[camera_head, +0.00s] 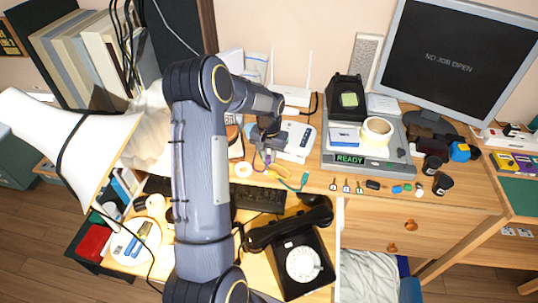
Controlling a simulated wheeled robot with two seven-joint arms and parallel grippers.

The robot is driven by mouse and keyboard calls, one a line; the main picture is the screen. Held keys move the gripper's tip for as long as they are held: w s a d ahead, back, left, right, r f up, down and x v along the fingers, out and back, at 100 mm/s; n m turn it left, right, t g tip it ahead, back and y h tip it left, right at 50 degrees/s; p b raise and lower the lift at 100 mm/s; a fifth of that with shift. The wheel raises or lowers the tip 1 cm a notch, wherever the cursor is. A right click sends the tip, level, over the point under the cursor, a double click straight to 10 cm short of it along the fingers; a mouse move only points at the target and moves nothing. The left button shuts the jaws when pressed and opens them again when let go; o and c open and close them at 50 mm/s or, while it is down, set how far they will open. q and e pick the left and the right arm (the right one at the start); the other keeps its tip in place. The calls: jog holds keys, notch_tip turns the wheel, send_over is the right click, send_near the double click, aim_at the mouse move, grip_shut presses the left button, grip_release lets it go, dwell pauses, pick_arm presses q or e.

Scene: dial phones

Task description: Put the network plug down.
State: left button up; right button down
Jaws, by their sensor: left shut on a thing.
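My left arm reaches in from the bottom over the desk, and its left gripper (267,147) points down beside the white network box (298,139). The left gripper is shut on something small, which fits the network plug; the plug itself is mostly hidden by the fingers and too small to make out. Thin coloured cables (283,170) lie on the desk just below the gripper, with a small teal end at their right. My right gripper is not in view.
A white router (291,91) with two antennas stands behind. A black dial phone (302,262) and a dark keyboard (258,198) are in front. To the right are a grey machine reading READY (369,158) and several small parts. A white lamp shade (60,140) stands at left.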

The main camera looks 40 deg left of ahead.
pick_arm(q)
jog(key=shift+f, duration=0.2)
jog(key=o, duration=0.8)
